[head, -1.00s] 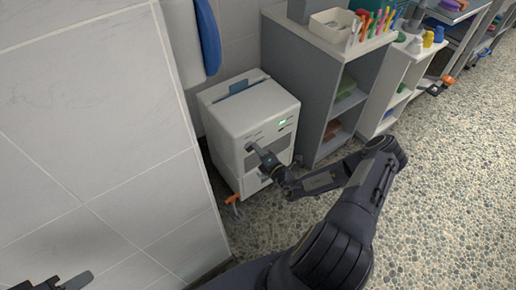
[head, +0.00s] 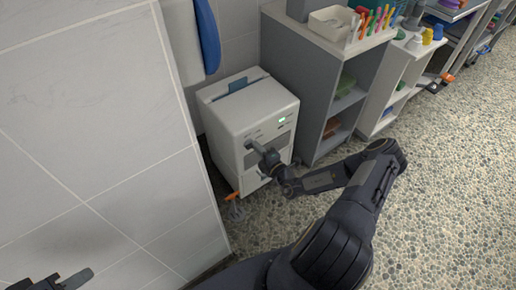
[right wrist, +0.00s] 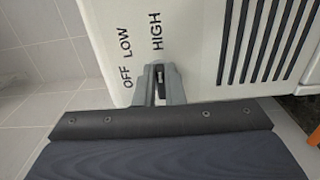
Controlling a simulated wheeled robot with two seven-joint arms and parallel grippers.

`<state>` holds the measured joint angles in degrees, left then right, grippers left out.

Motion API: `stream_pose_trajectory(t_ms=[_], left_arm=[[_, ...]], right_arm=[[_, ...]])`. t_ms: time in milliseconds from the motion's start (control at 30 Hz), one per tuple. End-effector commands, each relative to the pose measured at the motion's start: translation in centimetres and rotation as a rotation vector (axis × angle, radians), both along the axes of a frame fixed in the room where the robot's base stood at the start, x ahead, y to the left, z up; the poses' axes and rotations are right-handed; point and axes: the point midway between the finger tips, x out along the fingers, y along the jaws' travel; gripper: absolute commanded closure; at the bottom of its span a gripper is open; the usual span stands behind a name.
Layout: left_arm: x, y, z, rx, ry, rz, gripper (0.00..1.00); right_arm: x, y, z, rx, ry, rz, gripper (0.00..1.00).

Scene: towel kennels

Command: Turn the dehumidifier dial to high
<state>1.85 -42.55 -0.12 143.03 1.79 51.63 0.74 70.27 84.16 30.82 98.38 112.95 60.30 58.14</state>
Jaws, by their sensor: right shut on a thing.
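The dehumidifier (head: 232,115) is a white box on casters against the wall, with a green light on its front. In the right wrist view its front panel (right wrist: 195,45) shows OFF, LOW and HIGH labels and dark vent slots. My right gripper (head: 254,146) is at the upper left of the front face. In the right wrist view its fingers (right wrist: 157,75) are shut on the dial just beside the labels. My left gripper (head: 62,283) shows only in part at the bottom left corner, away from the dehumidifier.
A tiled wall (head: 100,140) stands close on the left. A grey shelf unit (head: 318,85) with a bin and coloured items on top stands right of the dehumidifier. A blue item (head: 208,37) hangs above. The pebbled floor (head: 450,190) is clear at the right.

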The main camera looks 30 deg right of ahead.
Motion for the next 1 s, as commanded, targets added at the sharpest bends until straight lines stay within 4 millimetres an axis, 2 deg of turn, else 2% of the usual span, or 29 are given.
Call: stream_pose_trajectory(t_ms=[67, 100, 233, 567, 667, 1000], left_arm=[[0.0, 0.0, 0.0, 0.000, 0.000, 0.000, 0.64], [0.0, 0.0, 0.0, 0.000, 0.000, 0.000, 0.64], [0.0, 0.0, 0.0, 0.000, 0.000, 0.000, 0.64], [0.0, 0.0, 0.1, 0.000, 0.000, 0.000, 0.64], [0.0, 0.0, 0.4, 0.000, 0.000, 0.000, 0.64], [0.0, 0.0, 1.3, 0.000, 0.000, 0.000, 0.64]], right_arm=[[-0.1, 0.0, -0.1, 0.002, 0.003, 0.000, 1.00], [-0.1, 0.0, -0.1, 0.002, 0.003, 0.000, 0.87], [0.0, 0.0, -0.1, 0.002, 0.002, 0.000, 0.70], [-0.3, 0.0, 0.0, 0.000, 0.002, -0.001, 0.69], [-1.3, -0.2, 0.0, 0.000, 0.003, -0.001, 0.69], [-6.8, -0.6, 0.0, 0.001, 0.003, -0.001, 0.69]])
